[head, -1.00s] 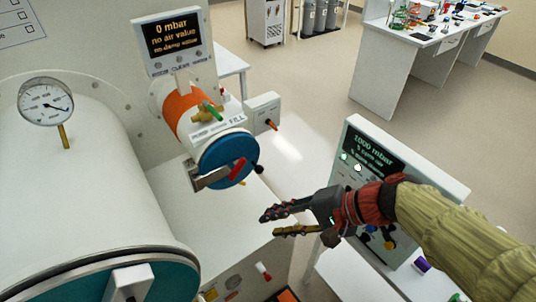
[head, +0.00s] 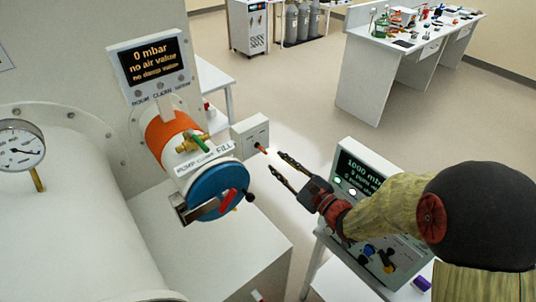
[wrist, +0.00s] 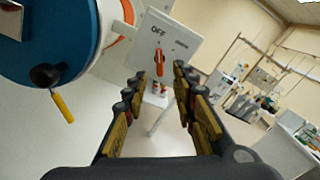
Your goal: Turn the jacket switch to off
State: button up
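The jacket switch is a white box (head: 250,135) with an orange handle (head: 262,149), on the right side of the orange-banded port. In the wrist view its face (wrist: 172,45) has "OFF" at the left and a smaller, unreadable label at the right. Its orange handle (wrist: 159,64) stands nearly upright between them, leaning slightly right; I cannot tell its exact setting. My gripper (head: 278,161) is open and empty, just right of the handle in the head view. In the wrist view the handle shows between and beyond the fingertips (wrist: 160,82), apparently not touching.
The blue round door (head: 218,190) with a red handle and black knob is close on the left; it also fills the wrist view's upper left (wrist: 40,45). A "1000 mbar" panel (head: 360,172) stands below my arm. Open floor (head: 290,90) lies behind.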

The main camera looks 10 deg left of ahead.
aim_at(265, 152)
jog(key=x, duration=0.6)
jog(key=shift+a, duration=0.1)
jog(key=shift+c, duration=1.1)
grip_shut()
